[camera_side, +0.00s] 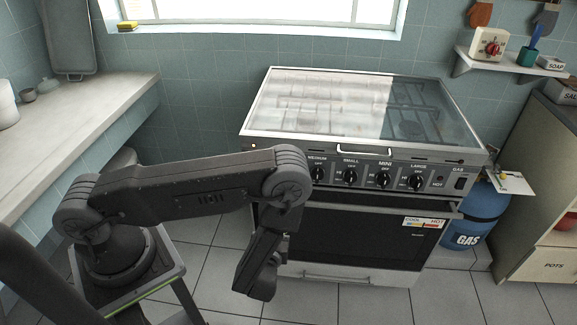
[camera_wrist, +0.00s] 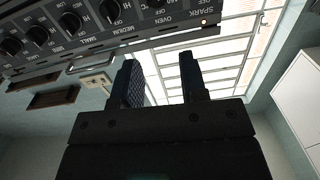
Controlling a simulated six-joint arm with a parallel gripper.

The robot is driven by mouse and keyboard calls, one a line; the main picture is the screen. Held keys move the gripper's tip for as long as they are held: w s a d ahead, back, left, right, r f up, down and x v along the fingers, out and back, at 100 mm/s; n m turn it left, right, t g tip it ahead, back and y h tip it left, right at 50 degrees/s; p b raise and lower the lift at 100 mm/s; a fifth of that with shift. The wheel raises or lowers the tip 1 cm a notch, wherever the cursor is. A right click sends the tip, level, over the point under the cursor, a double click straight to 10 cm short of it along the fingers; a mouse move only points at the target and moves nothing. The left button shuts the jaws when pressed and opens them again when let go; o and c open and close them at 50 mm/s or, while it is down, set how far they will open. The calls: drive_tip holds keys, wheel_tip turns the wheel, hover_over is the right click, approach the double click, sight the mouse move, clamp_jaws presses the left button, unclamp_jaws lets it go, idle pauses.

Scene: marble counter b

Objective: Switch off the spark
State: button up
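The lamp also shows in the wrist view (camera_wrist: 204,22), next to the upside-down SPARK label (camera_wrist: 208,6). The spark switch itself does not show: my arm covers that part of the panel in the side view, and the wrist view cuts it off at the top. My gripper (camera_wrist: 160,70) has its two dark fingers apart with nothing between them, pointing up near the panel. In the side view I cannot make it out behind my arm.
Several black knobs (camera_side: 349,177) line the panel, with a gas switch (camera_side: 460,183) at its right end. A glass lid (camera_side: 340,105) covers the stove top. A blue gas bottle (camera_side: 478,215) stands right of the stove, and a counter (camera_side: 80,110) runs along the left.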

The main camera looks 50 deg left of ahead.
drive_tip(key=w+a+r+n+g, duration=0.1)
drive_tip(key=a+n+g, duration=0.1)
drive_tip(key=n+g, duration=0.1)
drive_tip(key=w+a+r+n+g, duration=0.1)
drive_tip(key=a+r+n+g, duration=0.1)
drive_tip(key=a+n+g, duration=0.1)
drive_tip(key=w+a+r+n+g, duration=0.1)
drive_tip(key=a+r+n+g, duration=0.1)
drive_tip(key=a+n+g, duration=0.1)
drive_tip(key=shift+a+n+g, duration=0.25)
drive_tip(key=shift+n+g, duration=0.15)
drive_tip(key=shift+n, duration=0.5)
clamp_jaws()
drive_tip(key=w+a+r+n+g+h, duration=0.1)
drive_tip(key=w+a+r+n+h, duration=0.1)
drive_tip(key=a+r+n+h, duration=0.1)
drive_tip(key=shift+a+r+n+g+h, duration=0.3)
drive_tip(key=shift+r+n+h, duration=0.5)
drive_tip(key=shift+n+h, duration=0.5)
